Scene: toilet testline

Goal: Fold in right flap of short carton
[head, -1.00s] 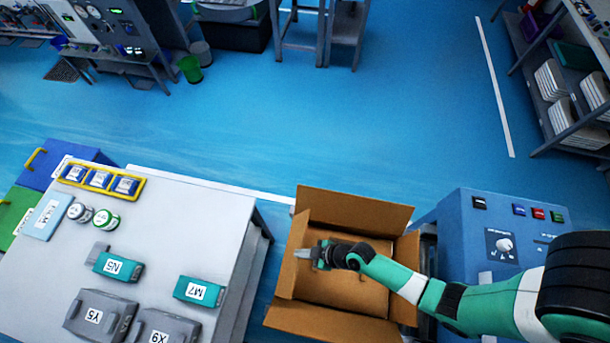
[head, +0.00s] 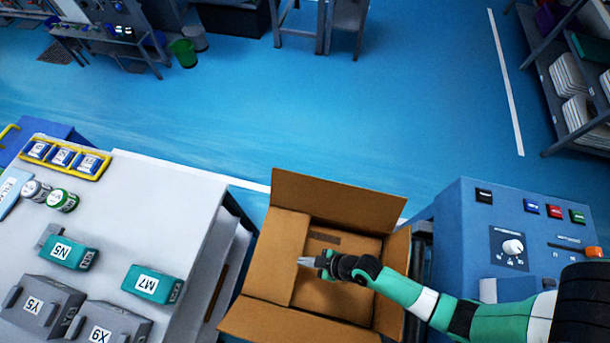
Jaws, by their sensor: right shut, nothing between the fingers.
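The open brown carton (head: 338,202) stands at the lower middle in the head view. Its left flap (head: 272,262) lies inward over the left part of the opening. Its right flap (head: 394,290) stands up steeply at the right side, partly behind my right arm. The far flap stands raised and the near flap (head: 285,325) spreads outward. My right gripper (head: 306,261) is shut and empty, above the opening near the left flap's inner edge. Its arm crosses over the right flap. I cannot tell whether the fingers touch the left flap. My left gripper is out of view.
A grey table (head: 165,215) at the left holds teal boxes, grey boxes, cans and a yellow tray (head: 65,158). A blue control box (head: 515,235) stands close at the carton's right. The blue floor beyond the carton is clear.

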